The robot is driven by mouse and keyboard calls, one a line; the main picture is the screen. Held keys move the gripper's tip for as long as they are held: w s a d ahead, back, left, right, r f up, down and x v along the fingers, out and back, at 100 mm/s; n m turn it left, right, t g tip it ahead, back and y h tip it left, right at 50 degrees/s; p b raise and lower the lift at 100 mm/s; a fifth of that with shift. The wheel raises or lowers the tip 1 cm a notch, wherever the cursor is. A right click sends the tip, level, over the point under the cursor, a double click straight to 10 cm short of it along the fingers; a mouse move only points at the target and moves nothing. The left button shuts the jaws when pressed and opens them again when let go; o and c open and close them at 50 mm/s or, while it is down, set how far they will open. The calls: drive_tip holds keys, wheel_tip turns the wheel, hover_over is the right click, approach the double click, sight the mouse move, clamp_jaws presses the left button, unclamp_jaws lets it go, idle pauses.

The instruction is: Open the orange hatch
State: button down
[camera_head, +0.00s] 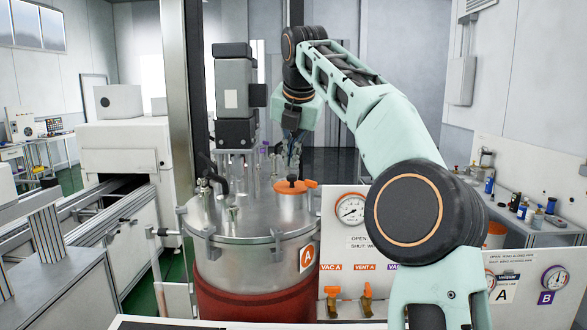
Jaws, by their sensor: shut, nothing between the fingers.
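The orange hatch (289,186) is a small round cap with a side tab on the right, on top of the steel vessel lid (262,215). It looks closed, lying flat on the lid. My gripper (291,163) points down above and slightly behind the hatch in the picture, apparently apart from it. The fingers are dark, small and partly lost against the background. They are shut, with nothing seen between them.
The lid also carries a black-handled valve (222,178) and clamps around its rim. A grey mixer motor (236,95) stands behind. A panel with a gauge (350,209) and orange valve handles (366,299) is at right. A metal column (178,110) rises at left.

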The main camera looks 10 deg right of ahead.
sight(287, 189)
drive_tip(key=x, duration=0.9)
drive_tip(key=shift+w+f, duration=0.1)
drive_tip(key=shift+w, duration=0.05)
